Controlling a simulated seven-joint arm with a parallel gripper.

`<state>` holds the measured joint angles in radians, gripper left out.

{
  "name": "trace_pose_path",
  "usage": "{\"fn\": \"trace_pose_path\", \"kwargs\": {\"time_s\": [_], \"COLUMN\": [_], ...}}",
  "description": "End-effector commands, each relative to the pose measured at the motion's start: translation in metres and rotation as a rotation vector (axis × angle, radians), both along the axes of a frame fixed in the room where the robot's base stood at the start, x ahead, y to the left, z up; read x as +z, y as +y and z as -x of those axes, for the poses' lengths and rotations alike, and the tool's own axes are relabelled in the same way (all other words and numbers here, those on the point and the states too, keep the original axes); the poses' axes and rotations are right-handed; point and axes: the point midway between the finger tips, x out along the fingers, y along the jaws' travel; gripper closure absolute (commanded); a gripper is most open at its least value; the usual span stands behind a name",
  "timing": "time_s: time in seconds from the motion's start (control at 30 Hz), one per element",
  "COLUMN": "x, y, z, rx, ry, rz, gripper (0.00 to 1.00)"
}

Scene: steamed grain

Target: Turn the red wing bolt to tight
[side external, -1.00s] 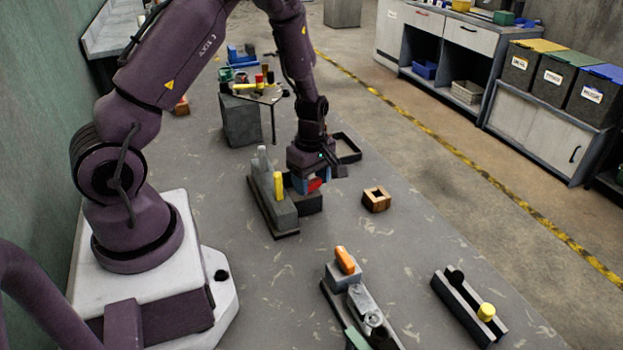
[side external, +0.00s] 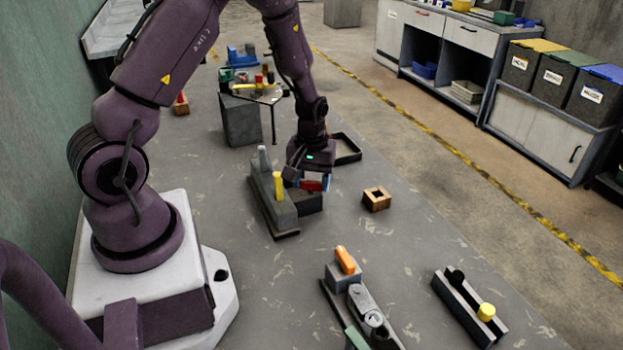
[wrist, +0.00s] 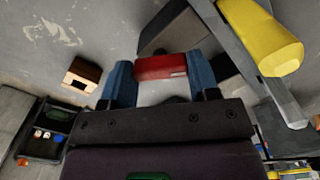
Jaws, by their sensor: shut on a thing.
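The red wing bolt (wrist: 160,67) shows in the wrist view as a red bar between the blue fingertips of my gripper (wrist: 158,80). My gripper is shut on it. In the side view the red wing bolt (side external: 314,183) shows as a small red patch at the fingertips of my gripper (side external: 308,180). It sits at a dark grey block (side external: 308,203) on the right side of a grey fixture (side external: 270,197). The bolt's shank and any tight mark are hidden.
A yellow handle (side external: 278,186) stands upright on the fixture, close to my gripper; it looms at right in the wrist view (wrist: 262,40). A wooden square block (side external: 376,199) lies to the right. A black tray (side external: 346,148) lies behind.

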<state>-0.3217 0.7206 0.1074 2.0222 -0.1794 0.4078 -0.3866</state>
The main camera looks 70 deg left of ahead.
Motion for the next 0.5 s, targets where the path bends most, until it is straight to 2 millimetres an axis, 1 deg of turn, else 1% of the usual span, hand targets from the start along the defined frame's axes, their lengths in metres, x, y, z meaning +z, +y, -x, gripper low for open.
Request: {"fn": "trace_pose_path", "kwargs": {"time_s": [0.5], "x": [0.001], "y": [0.0013], "z": [-0.0001], "rx": [-0.488], "ry": [-0.001], "rz": [-0.001], "gripper": [0.68]}}
